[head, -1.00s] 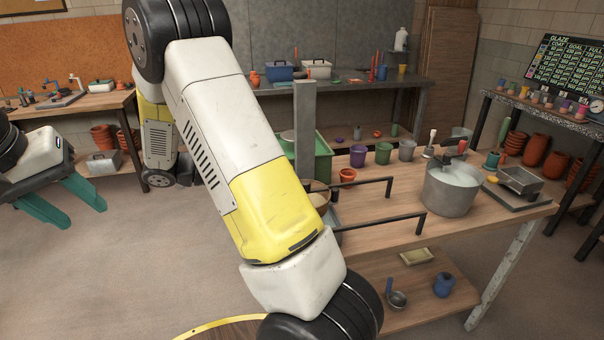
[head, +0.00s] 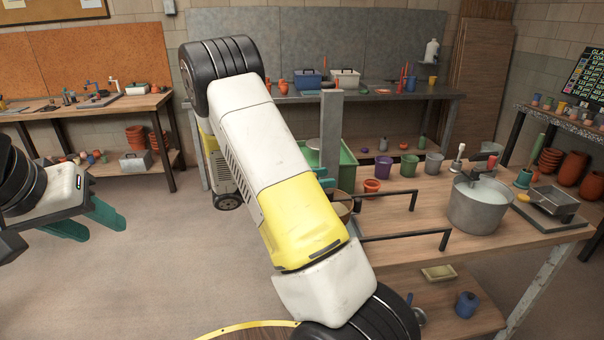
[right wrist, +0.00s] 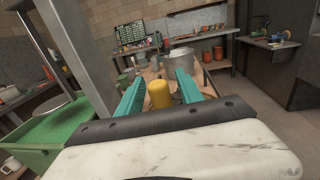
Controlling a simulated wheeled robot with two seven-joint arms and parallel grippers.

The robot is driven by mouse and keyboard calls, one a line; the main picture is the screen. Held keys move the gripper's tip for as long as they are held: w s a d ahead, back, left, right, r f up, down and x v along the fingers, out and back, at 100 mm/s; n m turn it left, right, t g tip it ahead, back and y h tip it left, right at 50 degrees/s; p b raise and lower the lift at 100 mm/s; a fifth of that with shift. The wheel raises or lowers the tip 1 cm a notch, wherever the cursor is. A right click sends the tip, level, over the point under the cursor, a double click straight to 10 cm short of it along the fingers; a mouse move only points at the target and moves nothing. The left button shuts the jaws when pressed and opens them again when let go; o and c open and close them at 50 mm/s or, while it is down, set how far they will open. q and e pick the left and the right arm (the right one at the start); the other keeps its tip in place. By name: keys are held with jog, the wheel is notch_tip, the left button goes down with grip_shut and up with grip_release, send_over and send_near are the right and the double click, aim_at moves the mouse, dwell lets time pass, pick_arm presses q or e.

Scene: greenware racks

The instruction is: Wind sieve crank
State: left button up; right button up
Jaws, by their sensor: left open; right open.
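A yellow upright cylinder (right wrist: 160,94), which looks like the crank's handle, stands between the two teal fingers of my right gripper (right wrist: 160,78) in the right wrist view. The fingers are apart, with a gap on each side of it. In the head view a tan round rim, probably the sieve (head: 343,208), shows at the bench's left end, mostly hidden behind my right arm. Only a bit of teal of my right gripper (head: 327,180) shows there. My left gripper (head: 98,228) is open and empty over the floor at the left, far from the bench.
Two black bars (head: 410,236) reach across the bench's left end. A grey post (head: 331,135) stands beside a green tub (head: 348,172). A metal pot (head: 481,205), small cups and a scale (head: 548,207) stand on the bench (head: 420,255). The floor at left is clear.

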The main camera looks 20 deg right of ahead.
jog(key=shift+d, duration=0.3)
grip_shut()
jog(key=shift+g, duration=0.4)
jog(key=shift+d+m+g+y, duration=0.15)
jog(key=shift+m+g+y, duration=0.1)
jog(key=shift+m+g, duration=0.55)
jog(key=shift+d+m+g+y, duration=0.2)
jog(key=shift+m+g, duration=0.4)
jog(key=shift+g, duration=0.4)
jog(key=shift+s+d+m+g+y, duration=0.1)
jog(key=shift+d+m+g+y, duration=0.1)
jog(key=shift+m+g+y, duration=0.9)
jog(key=shift+d+m+g+y, duration=0.2)
jog(key=shift+m+g+y, duration=0.45)
jog(key=shift+g, duration=0.85)
jog(key=shift+m, duration=0.25)
